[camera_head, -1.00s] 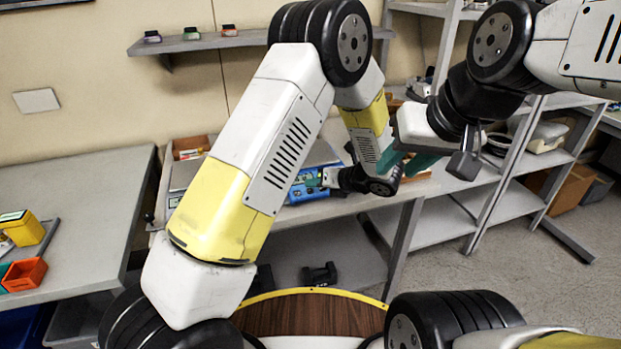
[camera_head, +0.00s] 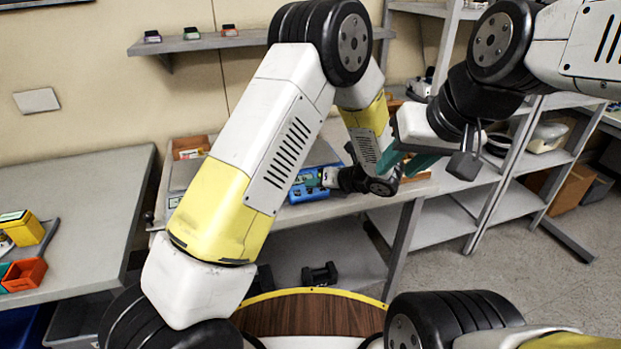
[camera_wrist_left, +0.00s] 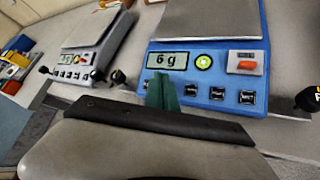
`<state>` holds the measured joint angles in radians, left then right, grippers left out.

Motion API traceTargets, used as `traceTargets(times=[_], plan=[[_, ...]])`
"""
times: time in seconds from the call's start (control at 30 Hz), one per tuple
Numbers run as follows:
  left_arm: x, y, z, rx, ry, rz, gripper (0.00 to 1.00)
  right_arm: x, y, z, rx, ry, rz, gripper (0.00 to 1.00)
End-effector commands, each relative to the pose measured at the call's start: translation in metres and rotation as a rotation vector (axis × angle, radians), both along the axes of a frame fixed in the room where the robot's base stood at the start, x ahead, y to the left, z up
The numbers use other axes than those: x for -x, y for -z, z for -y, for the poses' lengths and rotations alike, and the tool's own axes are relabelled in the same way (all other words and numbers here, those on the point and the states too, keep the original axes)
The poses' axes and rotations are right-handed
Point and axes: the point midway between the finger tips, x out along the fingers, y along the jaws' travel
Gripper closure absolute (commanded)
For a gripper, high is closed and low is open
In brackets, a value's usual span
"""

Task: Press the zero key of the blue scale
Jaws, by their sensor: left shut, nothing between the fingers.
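The blue scale (camera_head: 309,184) stands on the bench in the head view, partly behind my left arm. In the left wrist view its blue front panel (camera_wrist_left: 222,80) has a display reading "6 g", a round lit green-yellow spot, a red switch and a row of dark keys (camera_wrist_left: 217,93). The key labels are too small to read surely. My left gripper (camera_wrist_left: 162,92) is shut and empty, its green fingertips in front of the panel's left part, below the display. They hide part of the key row; contact cannot be told. My right gripper (camera_head: 406,165) has its teal fingers apart.
A second, pale scale (camera_wrist_left: 88,55) with a red key stands left of the blue one in the left wrist view. Black knobs (camera_wrist_left: 308,98) stand near the scales. In the head view, an orange bin (camera_head: 24,274) sits on the left table (camera_head: 85,200).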

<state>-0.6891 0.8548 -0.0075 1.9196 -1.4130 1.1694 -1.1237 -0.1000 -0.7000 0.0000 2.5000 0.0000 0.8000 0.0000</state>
Motion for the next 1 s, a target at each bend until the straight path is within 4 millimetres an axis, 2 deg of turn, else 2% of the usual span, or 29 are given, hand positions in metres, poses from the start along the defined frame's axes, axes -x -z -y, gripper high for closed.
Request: traceTargets(times=[1.0], plan=[[-0.002, 0.0081, -0.0007, 0.0, 0.0, 0.0, 1.0, 0.0, 0.0, 0.0, 0.0, 0.0, 0.0, 0.64]])
